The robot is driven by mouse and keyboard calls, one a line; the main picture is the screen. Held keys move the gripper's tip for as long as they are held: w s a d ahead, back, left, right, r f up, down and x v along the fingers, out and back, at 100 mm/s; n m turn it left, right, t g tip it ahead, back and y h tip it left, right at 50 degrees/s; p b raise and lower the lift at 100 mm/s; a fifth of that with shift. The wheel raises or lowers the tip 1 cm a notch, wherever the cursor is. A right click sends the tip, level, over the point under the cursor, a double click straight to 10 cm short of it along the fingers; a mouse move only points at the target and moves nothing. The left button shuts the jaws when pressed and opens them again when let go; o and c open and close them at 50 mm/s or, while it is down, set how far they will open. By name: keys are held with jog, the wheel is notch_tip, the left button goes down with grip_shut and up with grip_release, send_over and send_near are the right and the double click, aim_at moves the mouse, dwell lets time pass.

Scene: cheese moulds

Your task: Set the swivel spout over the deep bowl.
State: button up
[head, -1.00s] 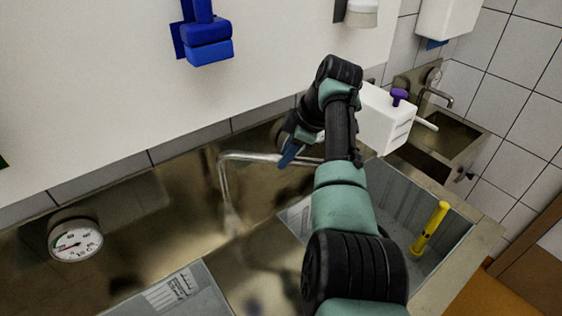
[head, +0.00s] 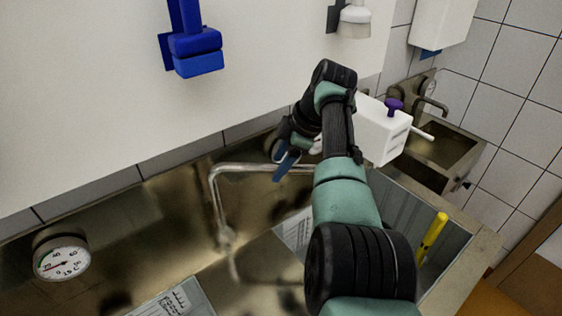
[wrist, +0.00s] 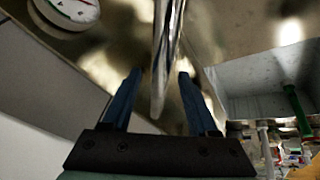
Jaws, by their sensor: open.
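The swivel spout (head: 240,168) is a bent chrome tube rising from the steel sink top, its upper arm running right towards my gripper. My gripper (head: 285,164), with blue fingers, is at the right part of that tube. In the wrist view the spout (wrist: 160,60) comes down between the two open fingers (wrist: 159,75); I see no clear grip on it. A grey bowl (head: 398,203) lies to the right, partly hidden by my arm. I cannot tell from depth which is the deep one.
A yellow-handled tool (head: 432,236) stands in the right bowl. A dial gauge (head: 62,256) is at the left. A blue fixture (head: 195,45) hangs on the white wall panel. A small steel basin (head: 440,155) with a tap is at the far right.

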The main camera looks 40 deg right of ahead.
jog(key=b+v, duration=0.3)
jog(key=v, duration=1)
jog(key=shift+s+f, duration=0.1)
dwell(0.3)
